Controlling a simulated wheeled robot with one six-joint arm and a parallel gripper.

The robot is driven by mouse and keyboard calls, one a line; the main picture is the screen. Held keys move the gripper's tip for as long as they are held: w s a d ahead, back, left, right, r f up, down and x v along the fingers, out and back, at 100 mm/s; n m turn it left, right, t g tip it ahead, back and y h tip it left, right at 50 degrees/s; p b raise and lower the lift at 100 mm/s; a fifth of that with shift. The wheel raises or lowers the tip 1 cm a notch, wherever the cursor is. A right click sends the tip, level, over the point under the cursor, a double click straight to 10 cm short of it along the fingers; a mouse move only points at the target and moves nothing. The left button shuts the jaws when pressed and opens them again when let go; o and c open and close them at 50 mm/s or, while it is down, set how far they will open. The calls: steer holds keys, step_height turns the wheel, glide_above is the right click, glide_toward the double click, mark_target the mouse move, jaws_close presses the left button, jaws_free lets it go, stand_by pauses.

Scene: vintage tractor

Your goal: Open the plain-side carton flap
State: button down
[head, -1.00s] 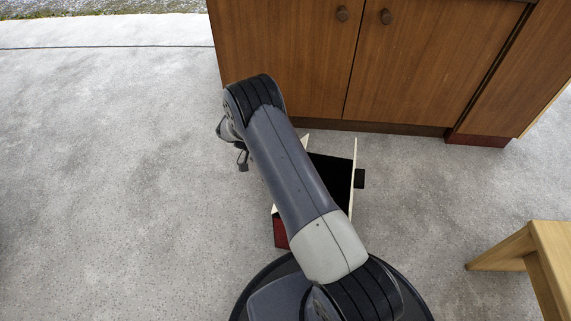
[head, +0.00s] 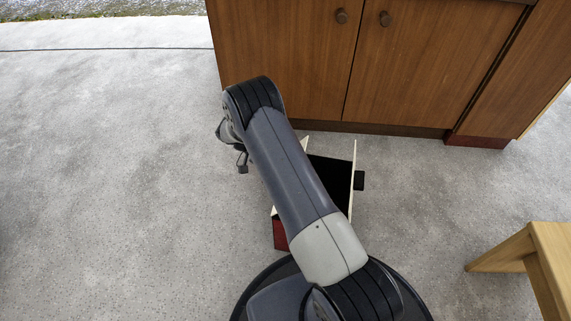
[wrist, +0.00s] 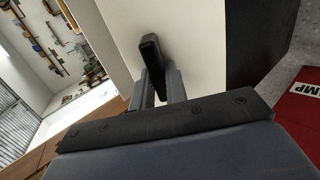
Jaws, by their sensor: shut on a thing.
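The carton stands on the floor, partly hidden under my arm in the head view. Its inside is dark (head: 330,178) and its outer side is red (head: 280,235). A pale flap (head: 352,165) stands raised on its right, with a black tab (head: 359,180) on its outer face. In the wrist view a pale flap (wrist: 205,45) fills the middle, with a black tab (wrist: 151,52) on it. My gripper (wrist: 158,85) is shut on that tab. In the head view my gripper (head: 242,160) is left of the carton, mostly behind my arm.
A wooden cabinet (head: 285,60) with two knobbed doors stands close behind the carton. A light wooden piece of furniture (head: 550,250) is at the lower right. The grey floor (head: 110,170) on the left is clear. A thin cable (head: 110,49) crosses it at the back.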

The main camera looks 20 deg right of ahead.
steer(key=c, duration=1.4)
jaws_free()
steer(key=p+v, duration=0.2)
steer(key=v, duration=0.8)
steer(key=shift+w+a+r+p, duration=0.2)
steer(key=shift+a+r+p, duration=0.05)
steer(key=shift+p, duration=0.15)
